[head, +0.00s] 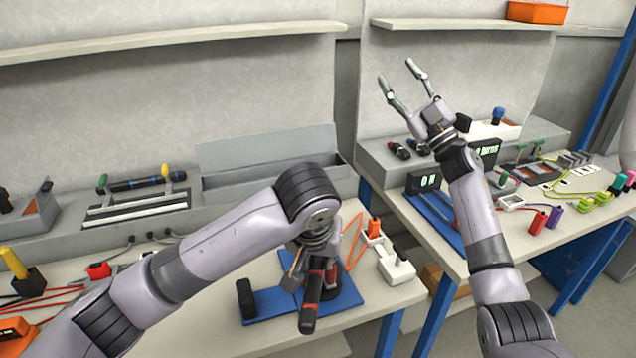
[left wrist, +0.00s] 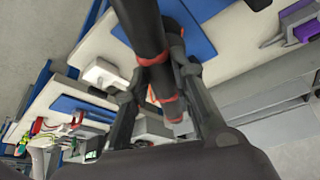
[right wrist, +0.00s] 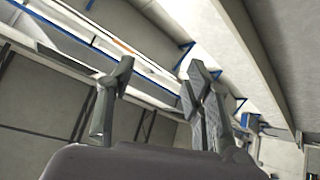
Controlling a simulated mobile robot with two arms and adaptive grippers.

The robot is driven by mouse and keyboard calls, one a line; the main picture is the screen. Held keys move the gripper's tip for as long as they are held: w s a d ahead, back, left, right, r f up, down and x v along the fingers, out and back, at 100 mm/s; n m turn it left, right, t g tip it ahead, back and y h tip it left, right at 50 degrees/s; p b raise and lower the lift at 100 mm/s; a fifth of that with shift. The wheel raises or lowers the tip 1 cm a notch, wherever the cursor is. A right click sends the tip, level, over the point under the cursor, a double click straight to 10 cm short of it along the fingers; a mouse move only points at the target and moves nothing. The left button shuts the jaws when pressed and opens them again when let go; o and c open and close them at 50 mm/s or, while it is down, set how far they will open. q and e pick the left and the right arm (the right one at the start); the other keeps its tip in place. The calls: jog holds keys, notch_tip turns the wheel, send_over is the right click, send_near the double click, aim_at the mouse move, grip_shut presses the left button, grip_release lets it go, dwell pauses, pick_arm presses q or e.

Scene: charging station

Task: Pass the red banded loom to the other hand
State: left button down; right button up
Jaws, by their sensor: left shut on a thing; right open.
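The red banded loom is a dark, thick rod with red bands. In the head view its lower end (head: 308,318) shows below my left wrist, over the blue mat (head: 345,298). My left gripper (head: 318,270) is shut on the loom, partly hidden by its own arm. In the left wrist view the loom (left wrist: 142,25) runs between the fingers of my left gripper (left wrist: 160,75). My right gripper (head: 402,82) is open and empty, raised to the right, its fingers pointing up and well apart from the loom. Its fingers also show in the right wrist view (right wrist: 155,85), with nothing between them.
A white block (head: 397,268) and an orange cable (head: 352,240) lie beside the blue mat. A grey ledge with a tool rack (head: 135,210) stands behind. The right bench holds small dark displays (head: 423,182) and coloured cables. The air between my grippers looks clear.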

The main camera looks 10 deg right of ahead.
jog(key=s+a+r+n+g+y, duration=0.2)
jog(key=s+a+n+g+y, duration=0.15)
jog(key=a+n+g, duration=0.5)
jog(key=s+a+r+n+g+y, duration=0.2)
jog(key=s+a+n+g+y, duration=0.25)
jog(key=a, duration=0.65)
jog(key=s+a+f+n+g+h, duration=0.3)
jog(key=a+g, duration=0.1)
jog(key=a, duration=0.1)
jog(key=s+a+f+n+g+h, duration=0.2)
jog(key=a+g+h, duration=0.15)
jog(key=a, duration=0.25)
jog(key=s+f+n+g+h, duration=0.2)
jog(key=s+f+h, duration=0.2)
jog(key=f+h, duration=0.3)
jog(key=d+f+m+t+h, duration=0.1)
jog(key=d+f+h, duration=0.25)
jog(key=d, duration=0.25)
jog(key=d+f+m+h, duration=0.1)
jog(key=d+f+h, duration=0.1)
jog(key=d+h, duration=0.3)
notch_tip(320, 180, down, 12)
jog(key=shift+s+d+r, duration=0.1)
